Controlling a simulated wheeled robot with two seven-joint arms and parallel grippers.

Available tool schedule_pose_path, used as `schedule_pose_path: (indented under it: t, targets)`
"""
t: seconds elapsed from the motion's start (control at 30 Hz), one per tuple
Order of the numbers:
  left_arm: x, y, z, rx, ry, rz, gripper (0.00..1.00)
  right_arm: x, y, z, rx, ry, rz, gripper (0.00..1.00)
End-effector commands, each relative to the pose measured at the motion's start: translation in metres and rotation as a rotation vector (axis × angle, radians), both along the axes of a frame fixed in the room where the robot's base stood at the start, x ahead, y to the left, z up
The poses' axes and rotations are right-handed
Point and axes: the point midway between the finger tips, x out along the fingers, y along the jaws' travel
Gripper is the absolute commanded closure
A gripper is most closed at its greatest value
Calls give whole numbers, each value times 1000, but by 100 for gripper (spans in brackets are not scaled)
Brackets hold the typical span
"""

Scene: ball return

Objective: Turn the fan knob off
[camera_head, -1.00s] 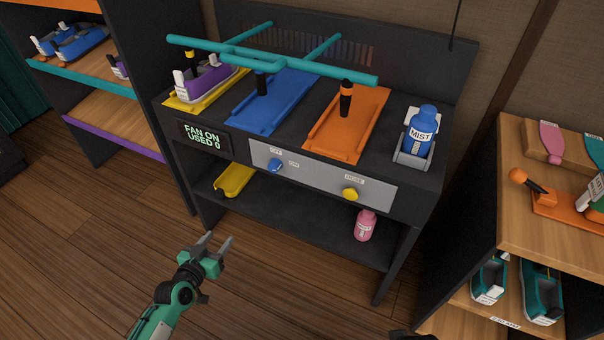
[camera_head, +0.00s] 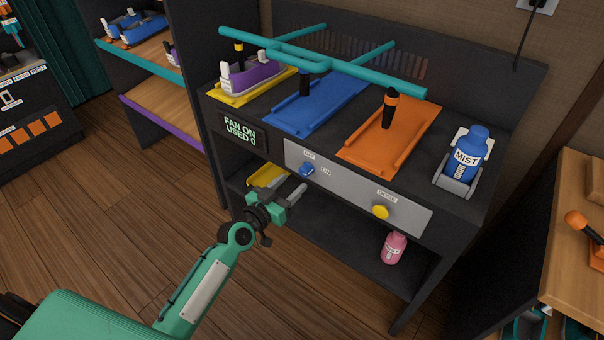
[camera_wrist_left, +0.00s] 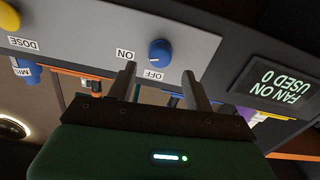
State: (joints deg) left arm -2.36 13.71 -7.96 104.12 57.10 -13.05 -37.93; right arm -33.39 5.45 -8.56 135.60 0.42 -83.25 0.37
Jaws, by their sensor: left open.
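The blue fan knob (camera_head: 306,170) sits on the grey front panel (camera_head: 345,190) of the black cabinet, between the labels OFF and ON. The display (camera_head: 239,130) to its left reads "FAN ON USED 0". My left gripper (camera_head: 292,182) is open and empty, just below and left of the knob in the head view, apart from it. In the left wrist view the picture is upside down; the knob (camera_wrist_left: 159,52) shows beyond and between the two open fingertips (camera_wrist_left: 160,72). My right gripper is not in view.
A yellow DOSE knob (camera_head: 380,212) is on the same panel to the right. A blue MIST bottle (camera_head: 467,152) stands on top, and a pink bottle (camera_head: 394,247) on the lower shelf. Teal bars (camera_head: 320,62) span above the blue and orange trays. Floor in front is clear.

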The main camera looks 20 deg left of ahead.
Motion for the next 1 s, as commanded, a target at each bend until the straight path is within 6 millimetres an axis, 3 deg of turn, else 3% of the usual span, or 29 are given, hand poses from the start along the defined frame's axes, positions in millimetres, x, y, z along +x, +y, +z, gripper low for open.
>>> schedule_pose_path:
  t: [0.1, 0.33, 0.77, 1.0]
  targets:
    - [21, -8, 1, -3, -2, 1, 48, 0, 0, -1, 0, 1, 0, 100]
    - [47, -17, 0, 0, -1, 1, 48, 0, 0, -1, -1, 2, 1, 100]
    - [54, -19, 0, 0, 0, 0, 48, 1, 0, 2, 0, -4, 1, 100]
    - [54, -19, 0, 0, 0, 1, 93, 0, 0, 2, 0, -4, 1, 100]
